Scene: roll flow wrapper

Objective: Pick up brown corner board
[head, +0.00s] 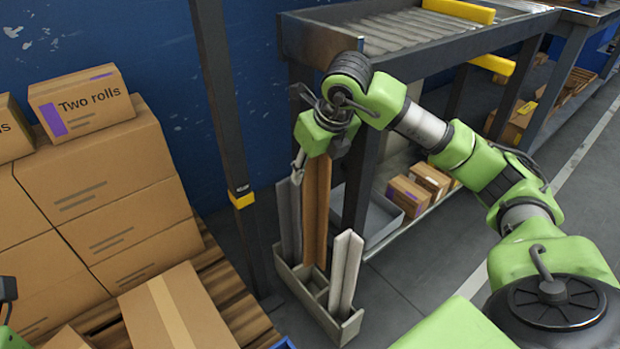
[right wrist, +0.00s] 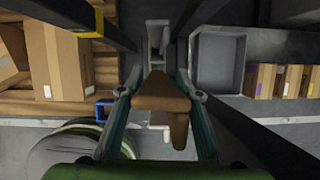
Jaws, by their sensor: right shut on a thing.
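The brown corner board (head: 318,210) stands upright in the grey divided holder (head: 320,310) on the floor in the head view. My right gripper (head: 310,165) is at its upper end and shut on it. In the right wrist view the brown corner board (right wrist: 163,92) shows end-on between the two fingers of my right gripper (right wrist: 160,95). A grey corner board (head: 289,220) stands to its left and a whitish one (head: 345,272) leans to its right in the same holder. Only a small dark part of my left arm shows at the left edge; its gripper is out of view.
A roller conveyor (head: 400,30) stands behind, with small boxes (head: 410,195) on its lower shelf beside a grey tray (head: 375,215). A dark post (head: 225,110) stands left of the holder. Stacked cartons (head: 100,190) on a pallet fill the left. Floor is free at the right.

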